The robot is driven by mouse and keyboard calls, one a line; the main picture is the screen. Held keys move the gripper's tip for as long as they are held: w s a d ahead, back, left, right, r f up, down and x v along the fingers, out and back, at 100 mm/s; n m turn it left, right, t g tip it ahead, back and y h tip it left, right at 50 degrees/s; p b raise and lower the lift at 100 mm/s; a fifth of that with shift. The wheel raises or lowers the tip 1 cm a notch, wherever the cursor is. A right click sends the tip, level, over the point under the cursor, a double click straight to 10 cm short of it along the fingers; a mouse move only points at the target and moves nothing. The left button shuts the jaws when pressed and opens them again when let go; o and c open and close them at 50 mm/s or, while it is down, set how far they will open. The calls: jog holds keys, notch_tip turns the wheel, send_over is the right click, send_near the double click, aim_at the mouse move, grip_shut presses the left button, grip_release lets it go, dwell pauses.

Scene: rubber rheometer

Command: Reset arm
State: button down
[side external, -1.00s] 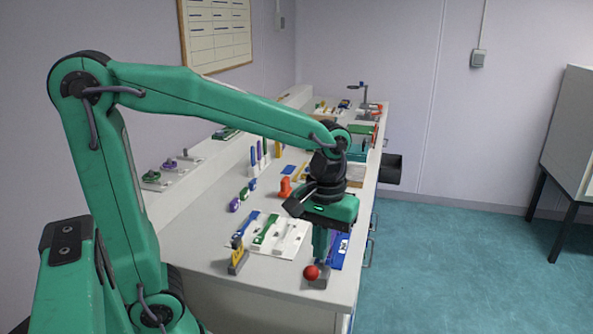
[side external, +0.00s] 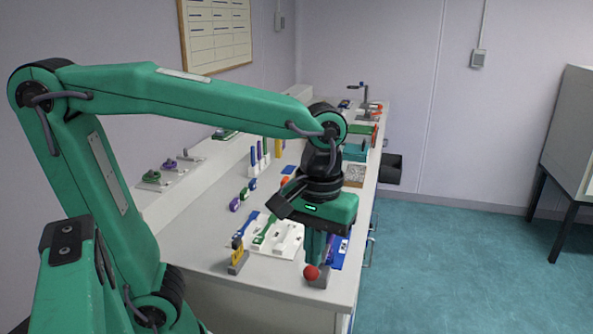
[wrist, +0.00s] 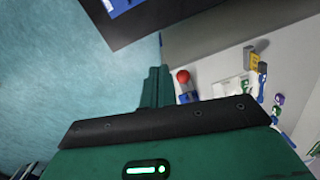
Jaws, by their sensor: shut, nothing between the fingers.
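My gripper (side external: 314,258) is shut and empty, pointing down over the near right part of the bench. In the side view its fingers are just above and behind a red ball-shaped knob (side external: 311,272) on a small grey base. Whether they touch the knob cannot be told from that view. In the wrist view the shut fingers (wrist: 156,88) stand to the left of the red knob (wrist: 183,76), with a gap in the picture between them.
A white tray (side external: 286,248) with coloured tools lies left of my gripper. A yellow piece on a grey stand (side external: 238,257) stands at the front edge. Coloured upright holders and a box of granules (side external: 355,174) are farther back. Open floor (side external: 450,270) lies to the right.

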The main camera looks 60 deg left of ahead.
jog(key=s+a+f+m+t, duration=0.1)
jog(key=s+a+m+t, duration=0.1)
jog(key=a+m+t, duration=0.4)
jog(key=a, duration=0.2)
jog(key=shift+a+m, duration=0.35)
jog(key=shift+m, duration=0.05)
